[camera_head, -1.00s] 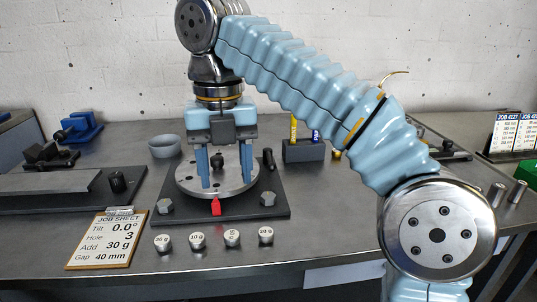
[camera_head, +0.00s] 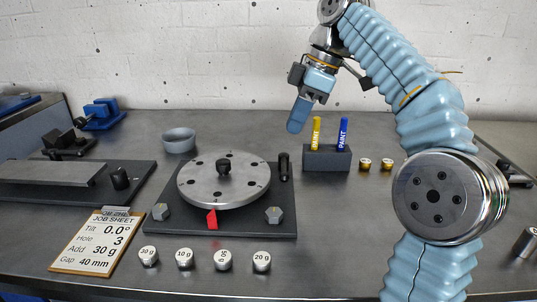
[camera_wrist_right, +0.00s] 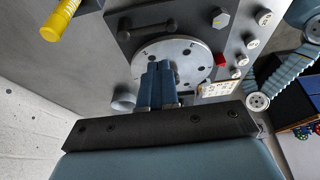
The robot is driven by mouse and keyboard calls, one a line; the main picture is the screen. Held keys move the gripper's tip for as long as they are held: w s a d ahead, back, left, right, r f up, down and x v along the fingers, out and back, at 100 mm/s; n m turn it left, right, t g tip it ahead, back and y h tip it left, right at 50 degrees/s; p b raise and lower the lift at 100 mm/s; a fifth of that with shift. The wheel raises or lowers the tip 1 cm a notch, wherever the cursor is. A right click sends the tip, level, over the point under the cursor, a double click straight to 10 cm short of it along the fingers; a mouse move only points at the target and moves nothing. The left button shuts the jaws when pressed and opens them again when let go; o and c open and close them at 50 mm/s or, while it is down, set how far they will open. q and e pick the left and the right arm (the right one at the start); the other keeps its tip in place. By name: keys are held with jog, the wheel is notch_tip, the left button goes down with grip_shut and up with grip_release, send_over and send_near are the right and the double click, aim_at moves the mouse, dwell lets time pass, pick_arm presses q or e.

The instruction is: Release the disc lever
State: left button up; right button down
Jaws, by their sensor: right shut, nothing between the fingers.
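The round grey metal disc (camera_head: 224,182) with several holes and a dark central knob (camera_head: 224,166) lies on a dark base plate (camera_head: 258,221). A short black lever (camera_head: 284,167) stands at the plate's right side, beside the disc. A red pointer (camera_head: 211,219) sits at the disc's front edge. My right gripper (camera_head: 298,127) is raised behind and right of the disc, apart from it and the lever. Its fingers are together and empty. In the right wrist view the shut fingers (camera_wrist_right: 157,66) overlap part of the disc (camera_wrist_right: 200,58). My left gripper is not in view.
A block (camera_head: 326,160) holding yellow and blue paint markers stands right of the plate, near my right gripper. Several labelled weights (camera_head: 185,258) line the front. The job sheet (camera_head: 99,243) lies at front left. A grey bowl (camera_head: 178,140) stands behind.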

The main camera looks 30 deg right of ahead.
aim_at(284, 170)
dwell(0.3)
jog(key=b+x, duration=0.1)
jog(key=x, duration=0.9)
jog(key=shift+b, duration=0.4)
